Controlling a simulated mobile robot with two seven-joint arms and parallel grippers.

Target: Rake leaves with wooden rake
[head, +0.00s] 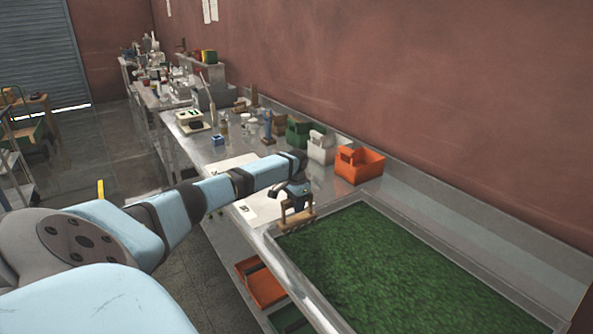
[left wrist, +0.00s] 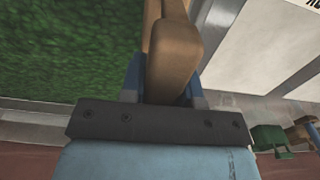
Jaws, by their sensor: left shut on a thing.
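A shallow metal tray (head: 401,231) at the front right is filled with green leaves (head: 375,268). My left gripper (head: 294,194) is over the tray's far left corner and is shut on the wooden rake (head: 297,219). The rake's wide wooden head is at the leaves' edge by the corner; I cannot tell if it touches them. In the left wrist view the rake (left wrist: 172,55) shows large between the blue fingers (left wrist: 166,80), with the leaves (left wrist: 65,45) on the left. My right gripper is not in view.
Orange (head: 361,164), white (head: 325,147) and green (head: 299,132) bins stand along the wall behind the tray. White paper (head: 262,208) lies on the bench beside the tray. Orange bins (head: 262,284) sit below the bench. Bottles and small tools crowd the farther bench.

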